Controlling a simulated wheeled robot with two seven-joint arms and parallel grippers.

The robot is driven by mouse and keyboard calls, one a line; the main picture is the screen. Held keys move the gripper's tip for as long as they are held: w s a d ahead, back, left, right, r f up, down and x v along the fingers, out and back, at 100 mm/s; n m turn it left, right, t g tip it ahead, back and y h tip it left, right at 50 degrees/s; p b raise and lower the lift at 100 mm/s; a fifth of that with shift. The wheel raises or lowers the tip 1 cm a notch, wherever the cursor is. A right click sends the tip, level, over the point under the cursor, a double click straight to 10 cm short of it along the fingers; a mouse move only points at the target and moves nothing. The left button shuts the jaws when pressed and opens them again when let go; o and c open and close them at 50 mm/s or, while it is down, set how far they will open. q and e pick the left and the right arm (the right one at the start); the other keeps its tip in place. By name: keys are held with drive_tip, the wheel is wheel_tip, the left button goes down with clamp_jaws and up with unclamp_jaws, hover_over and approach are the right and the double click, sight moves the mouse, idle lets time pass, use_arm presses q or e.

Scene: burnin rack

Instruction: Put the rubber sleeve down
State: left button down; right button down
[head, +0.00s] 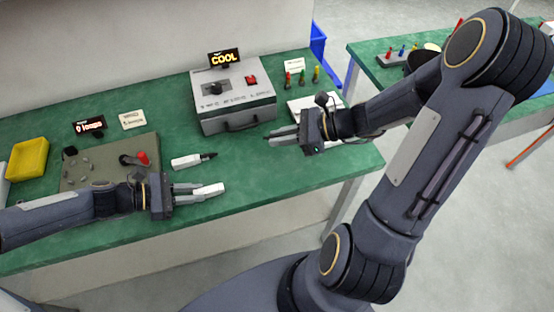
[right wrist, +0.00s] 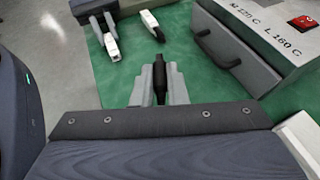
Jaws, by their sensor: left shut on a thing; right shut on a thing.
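The rubber sleeve (right wrist: 159,78) is a slim black tube, gripped between the fingers of my right gripper (right wrist: 159,86) in the right wrist view. In the head view my right gripper (head: 270,137) is over the bench, in front of the grey box; the sleeve is hard to make out there. My left gripper (head: 207,192) is shut on a white piece (head: 209,190) near the bench's front edge. A white tool with a black tip (head: 187,161) lies on the bench just behind the left gripper; it also shows in the right wrist view (right wrist: 149,20).
The green bench (head: 260,178) is clear between the grippers. A grey box (head: 235,110) with a COOL sign (head: 224,57) stands behind. A grey mat (head: 85,145) with small parts and a yellow tray (head: 27,159) are at left. Colored pegs (head: 302,77) stand at the back right.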

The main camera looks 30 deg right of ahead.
sight(281, 163)
wheel_tip(281, 163, down, 9)
idle(0.4)
drive_tip(key=shift+s+f, duration=0.1)
drive_tip(key=shift+f, duration=0.55)
